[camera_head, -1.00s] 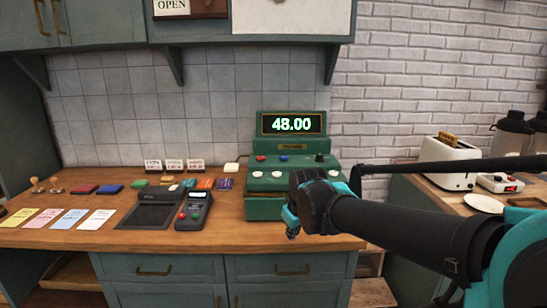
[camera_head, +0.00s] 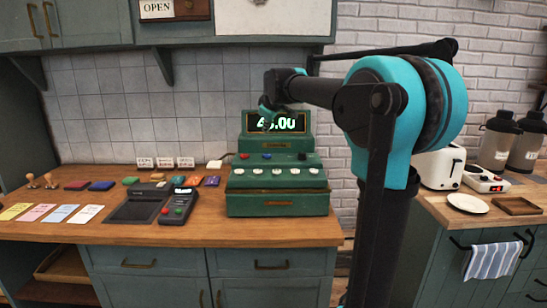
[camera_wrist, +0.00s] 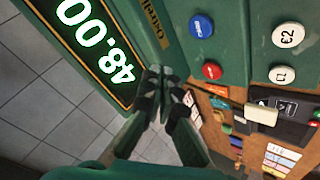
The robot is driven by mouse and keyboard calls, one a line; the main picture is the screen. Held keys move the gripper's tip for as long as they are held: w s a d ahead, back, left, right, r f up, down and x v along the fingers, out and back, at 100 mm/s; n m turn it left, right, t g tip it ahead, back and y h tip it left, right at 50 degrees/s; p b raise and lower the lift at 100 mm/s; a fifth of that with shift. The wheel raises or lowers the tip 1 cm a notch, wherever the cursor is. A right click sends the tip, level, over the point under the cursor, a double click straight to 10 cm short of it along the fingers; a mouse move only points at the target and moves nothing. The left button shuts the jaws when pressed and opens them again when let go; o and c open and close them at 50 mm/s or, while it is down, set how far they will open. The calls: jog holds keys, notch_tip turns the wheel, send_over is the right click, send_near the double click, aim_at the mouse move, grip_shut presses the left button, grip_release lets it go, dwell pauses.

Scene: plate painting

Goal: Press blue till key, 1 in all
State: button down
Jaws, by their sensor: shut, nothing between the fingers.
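The green till (camera_head: 277,203) stands on the wooden counter, with a lit display (camera_head: 300,123) reading 48.00 in the wrist view. The round blue key (camera_head: 267,156) is on its upper row, right of the red key (camera_head: 244,156). In the wrist view the blue key (camera_wrist: 202,25) lies beyond the red key (camera_wrist: 212,71) and apart from my fingers. My gripper (camera_wrist: 158,75) is shut and empty, pointing down beside the display's edge. In the head view my gripper (camera_head: 269,112) is in front of the display and hides part of its digits, above the keys.
White keys (camera_head: 275,171) line the till's lower row, and a black knob (camera_head: 302,156) is at its right. A card reader (camera_head: 178,207) and coloured blocks lie to the left. My arm reaches in from the right.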

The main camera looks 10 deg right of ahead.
aim_at(267, 155)
jog(key=shift+w+r, duration=0.35)
jog(key=shift+w, duration=0.15)
jog(key=shift+f, duration=4.45)
jog(key=shift+f, duration=0.4)
jog(key=shift+f, duration=0.45)
jog(key=shift+r, duration=0.9)
